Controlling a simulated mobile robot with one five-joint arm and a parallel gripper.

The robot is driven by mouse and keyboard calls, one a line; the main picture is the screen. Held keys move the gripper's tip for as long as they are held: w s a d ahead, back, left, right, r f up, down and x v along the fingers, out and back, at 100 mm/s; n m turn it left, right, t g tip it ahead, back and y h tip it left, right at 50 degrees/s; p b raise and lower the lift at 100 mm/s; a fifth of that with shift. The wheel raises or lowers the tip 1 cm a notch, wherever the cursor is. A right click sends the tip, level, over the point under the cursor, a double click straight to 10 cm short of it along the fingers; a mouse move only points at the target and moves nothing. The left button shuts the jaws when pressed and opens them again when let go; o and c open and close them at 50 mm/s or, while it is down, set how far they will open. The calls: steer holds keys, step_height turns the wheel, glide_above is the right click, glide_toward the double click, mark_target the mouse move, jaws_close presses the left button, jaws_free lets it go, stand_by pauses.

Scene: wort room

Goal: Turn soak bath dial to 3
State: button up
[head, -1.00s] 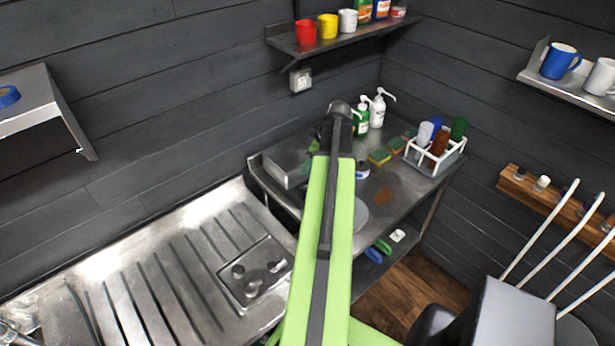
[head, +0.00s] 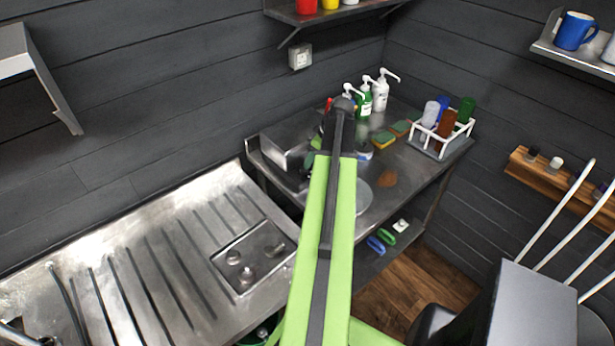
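I cannot make out a dial marked with numbers. A steel box (head: 287,152) stands at the left end of the steel side table, partly behind my arm; I cannot tell whether it is the soak bath. A square plate with several knob-like metal pieces (head: 255,258) lies on the ribbed steel drainer at lower left; their markings are too small to read. My green and black arm reaches up the middle of the head view toward the side table. My gripper is not visible; the far end of the arm hides what lies behind it.
Pump bottles (head: 380,92), sponges (head: 383,140) and a white rack (head: 440,141) with coloured bottles stand on the side table (head: 402,178). The ribbed drainer (head: 150,240) fills the lower left. A grey box (head: 535,305) and white rods stand at lower right. Wooden floor shows between.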

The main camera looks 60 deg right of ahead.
mark_target(305, 170)
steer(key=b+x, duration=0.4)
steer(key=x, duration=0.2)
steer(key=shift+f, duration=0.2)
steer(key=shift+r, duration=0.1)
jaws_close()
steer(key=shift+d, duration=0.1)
